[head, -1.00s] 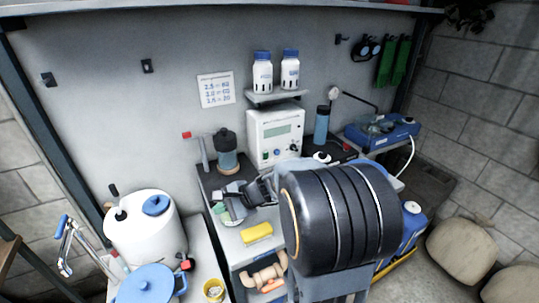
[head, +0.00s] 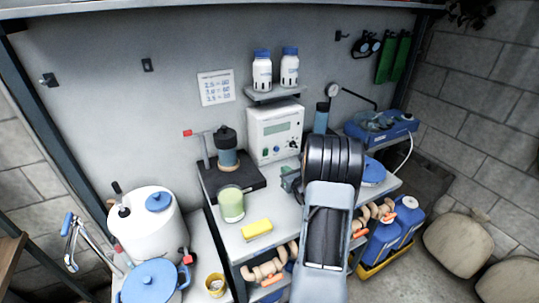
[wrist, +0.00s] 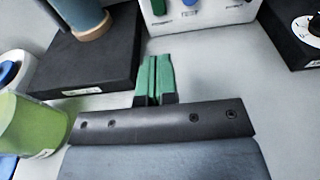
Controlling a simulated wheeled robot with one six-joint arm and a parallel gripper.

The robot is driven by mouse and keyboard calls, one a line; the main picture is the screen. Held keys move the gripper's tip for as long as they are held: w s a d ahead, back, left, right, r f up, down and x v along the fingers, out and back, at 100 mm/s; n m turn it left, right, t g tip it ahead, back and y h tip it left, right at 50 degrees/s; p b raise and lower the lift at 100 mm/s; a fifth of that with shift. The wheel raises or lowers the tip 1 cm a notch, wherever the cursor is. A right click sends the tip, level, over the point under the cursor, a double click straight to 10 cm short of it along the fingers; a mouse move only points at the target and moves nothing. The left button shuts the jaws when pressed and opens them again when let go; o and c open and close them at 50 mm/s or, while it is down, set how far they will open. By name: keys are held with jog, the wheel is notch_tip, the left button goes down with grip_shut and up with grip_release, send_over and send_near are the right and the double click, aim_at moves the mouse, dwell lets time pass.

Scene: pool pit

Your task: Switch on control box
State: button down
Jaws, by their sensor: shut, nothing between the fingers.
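The control box (head: 275,133) is a white unit with a greenish display and knobs, standing against the back wall in the head view. In the wrist view only the lower front of the control box (wrist: 205,12) shows at the top, with a green and a blue knob and a black part at its edge. My gripper (wrist: 155,62) has green fingers, shut together and empty, pointing toward the box front and apart from it. In the head view my gripper (head: 290,183) is mostly hidden behind my arm, in front of the box.
A green cup (head: 231,204) and a yellow sponge (head: 257,229) sit on the bench left of my arm. A black stand (head: 230,178) with a dark-topped bottle is left of the box. A blue device (head: 380,134) stands at the right. Two white bottles are on the shelf above.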

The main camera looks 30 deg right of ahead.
aim_at(267, 151)
jog(key=w+p, duration=0.1)
jog(key=w, duration=0.3)
jog(key=w+d+p, duration=0.1)
jog(key=w, duration=0.4)
jog(key=w+p, duration=0.2)
jog(key=w, duration=0.2)
jog(key=shift+w+d+f, duration=0.35)
jog(key=shift+w+d, duration=0.05)
